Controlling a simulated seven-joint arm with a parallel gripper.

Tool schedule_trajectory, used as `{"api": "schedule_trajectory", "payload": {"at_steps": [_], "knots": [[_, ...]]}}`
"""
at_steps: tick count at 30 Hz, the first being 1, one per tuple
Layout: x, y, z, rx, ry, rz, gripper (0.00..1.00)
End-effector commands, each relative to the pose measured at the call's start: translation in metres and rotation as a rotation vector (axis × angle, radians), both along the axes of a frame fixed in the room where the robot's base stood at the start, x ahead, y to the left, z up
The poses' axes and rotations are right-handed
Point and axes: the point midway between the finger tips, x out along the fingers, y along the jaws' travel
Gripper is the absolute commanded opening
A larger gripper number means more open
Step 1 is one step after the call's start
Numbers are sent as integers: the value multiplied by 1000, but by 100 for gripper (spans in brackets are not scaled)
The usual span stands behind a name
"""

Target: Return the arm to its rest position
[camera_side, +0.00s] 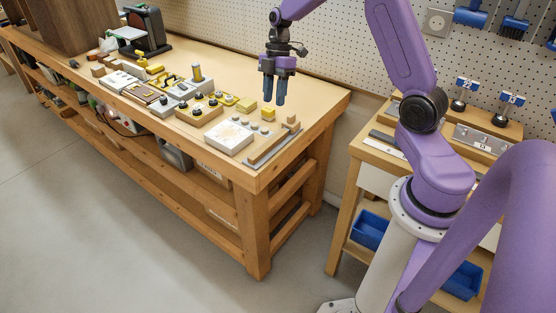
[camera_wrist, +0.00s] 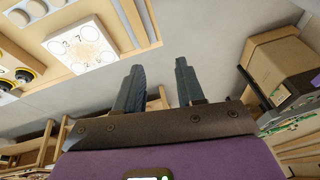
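My gripper (camera_side: 274,102) hangs above the right part of the wooden bench (camera_side: 325,103), with its blue fingers pointing down. In the wrist view, the two fingers of my gripper (camera_wrist: 158,72) stand apart with nothing between them. The gripper is open and empty. My arm reaches up and over from the right side of the side view.
Below the gripper are a white board with circles (camera_side: 229,137), also in the wrist view (camera_wrist: 82,47), and yellow blocks (camera_side: 268,114). Several fixtures with knobs (camera_side: 200,110) line the bench. A smaller table (camera_side: 375,152) stands right; a pegboard wall (camera_side: 330,45) is behind.

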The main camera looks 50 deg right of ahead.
Motion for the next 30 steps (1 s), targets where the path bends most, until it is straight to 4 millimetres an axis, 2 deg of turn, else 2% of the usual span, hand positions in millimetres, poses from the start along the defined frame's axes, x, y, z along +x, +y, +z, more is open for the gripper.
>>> {"api": "schedule_trajectory", "payload": {"at_steps": [1,6,12,15,19,24,27,30], "knots": [[-11,23,9,-23,12,-2,38],[-54,83,29,-106,47,-58,38],[-118,135,47,-193,51,-128,38],[-153,151,53,-228,42,-165,38],[-198,162,58,-261,19,-216,38],[-253,164,60,-282,-17,-283,38],[-277,160,58,-284,-34,-317,38],[-293,155,57,-283,-47,-345,38]]}}
